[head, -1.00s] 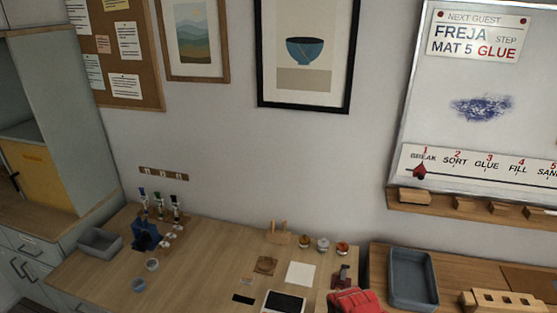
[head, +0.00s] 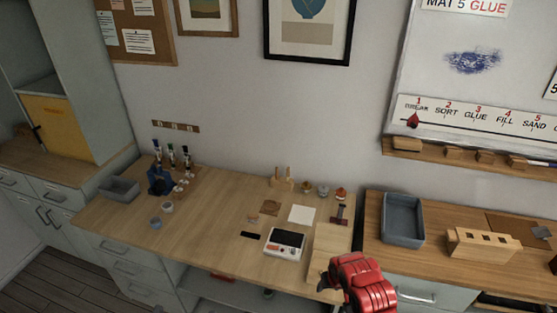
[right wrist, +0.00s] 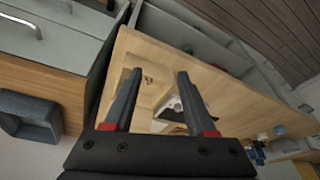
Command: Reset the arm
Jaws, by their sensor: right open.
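My right gripper, with a red arm (head: 362,284), is at the front right corner of the wooden workbench (head: 215,225) in the head view. In the right wrist view its two fingers (right wrist: 155,100) are apart with nothing between them. The bench top shows beyond and below the fingers there. My left gripper is not in either view.
A white scale (head: 285,243) stands near the bench front. A white sheet (head: 301,214) and small jars (head: 323,191) are behind it. A grey tray (head: 403,220) and a slotted wooden block (head: 481,245) are on the right counter.

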